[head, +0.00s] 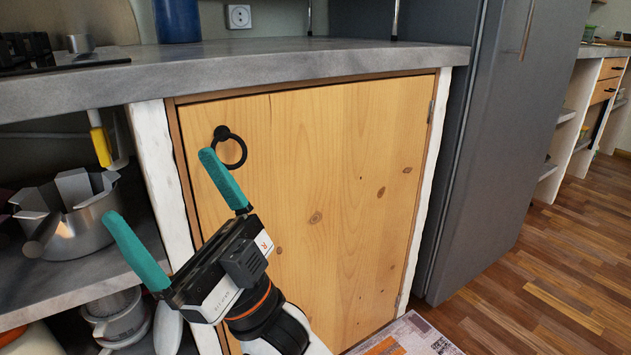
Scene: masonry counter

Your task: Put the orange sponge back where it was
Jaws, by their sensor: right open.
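I cannot make out the orange sponge in this view. My right gripper (159,186) is open and empty, its two teal fingers spread wide. It is in front of the shut wooden cabinet door (330,190) and the shelf opening to its left. The tip of its right-hand finger shows just below and left of the black ring handle (238,165); I cannot tell whether they touch. My left gripper is out of view.
The grey counter top (270,66) runs above the door, with a blue container (177,20) on it. Metal pots (75,225) stand on the open shelf at left, near a yellow-handled item (101,147). A grey fridge (490,150) stands right. A printed mat (415,338) lies on the floor.

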